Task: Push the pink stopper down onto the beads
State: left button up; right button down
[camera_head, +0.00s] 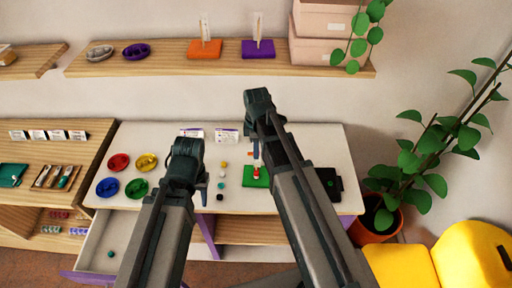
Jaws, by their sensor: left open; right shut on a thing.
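A green board (247,181) lies on the white table with a small stack of red and white beads (257,171) standing on it. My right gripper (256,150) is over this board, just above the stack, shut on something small. A small reddish bit shows at its fingers and seems to be the pink stopper (250,154). Most of it is hidden by the gripper and arm, so I cannot tell whether it touches the beads. My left gripper (204,186) is open and empty, left of the board.
Red (119,162), yellow, blue and green bowls stand at the table's left. A black tray (329,182) lies right of my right arm. An open drawer (108,240) is at the front left.

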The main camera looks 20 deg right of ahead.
jog(key=shift+f+b, duration=2)
jog(key=shift+f, duration=0.15)
jog(key=shift+f+b, duration=1.4)
jog(key=shift+f+b, duration=0.85)
jog(key=c, duration=0.5)
grip_release()
jog(key=shift+c, duration=0.2)
jog(key=shift+r, duration=0.1)
notch_tip(320, 180, up, 14)
jog(key=p, duration=1.4)
